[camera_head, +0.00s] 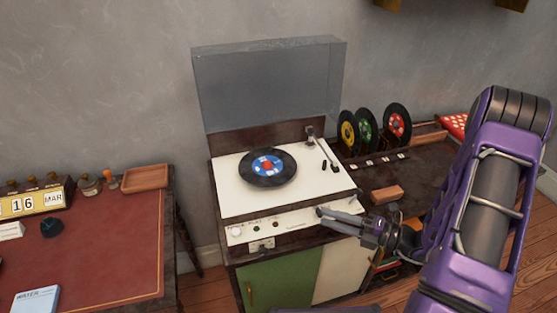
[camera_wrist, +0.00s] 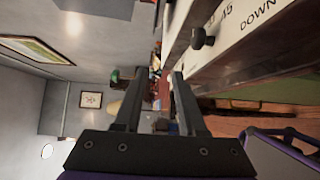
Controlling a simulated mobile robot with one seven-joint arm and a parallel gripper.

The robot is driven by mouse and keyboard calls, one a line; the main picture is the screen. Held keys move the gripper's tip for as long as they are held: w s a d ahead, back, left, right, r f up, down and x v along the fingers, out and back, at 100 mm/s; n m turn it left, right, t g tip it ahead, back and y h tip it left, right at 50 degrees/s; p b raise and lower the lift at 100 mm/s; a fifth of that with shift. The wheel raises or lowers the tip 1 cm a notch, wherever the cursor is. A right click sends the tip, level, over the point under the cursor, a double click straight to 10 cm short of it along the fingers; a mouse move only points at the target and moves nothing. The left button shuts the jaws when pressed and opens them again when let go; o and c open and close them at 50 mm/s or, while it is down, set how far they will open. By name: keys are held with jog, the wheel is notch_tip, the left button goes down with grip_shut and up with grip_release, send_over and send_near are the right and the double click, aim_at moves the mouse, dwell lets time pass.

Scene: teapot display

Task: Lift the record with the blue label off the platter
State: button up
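The black record with the blue label (camera_head: 252,178) lies flat on the turntable (camera_head: 235,198); its label has a red and white centre. The platter beneath it is hidden by the record. My gripper (camera_head: 320,215) is in front of and to the right of the record, close to the turntable's front panel (camera_head: 283,228). Its two fingers point left and are apart with nothing held. The wrist view also shows my open gripper (camera_wrist: 161,80), with the panel beside it; the record does not show there.
A clear lid (camera_head: 268,85) stands raised behind the record. The tonearm (camera_head: 325,150) is at its right. Several records (camera_head: 397,122) stand upright on the right-hand table, near a brown block (camera_head: 386,195). A red-topped desk (camera_head: 110,245) is at left.

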jog(key=d+m+t, duration=0.1)
jog(key=t, duration=0.1)
send_near(277, 198)
jog(key=shift+m, duration=0.4)
jog(key=w+a+r, duration=0.1)
jog(key=a, duration=0.1)
jog(key=w+a+r, duration=0.2)
jog(key=shift+r, duration=0.35)
jog(key=x, duration=0.5)
jog(key=shift+s+a, duration=0.15)
jog(key=shift+s, duration=0.05)
grip_shut()
dwell(0.4)
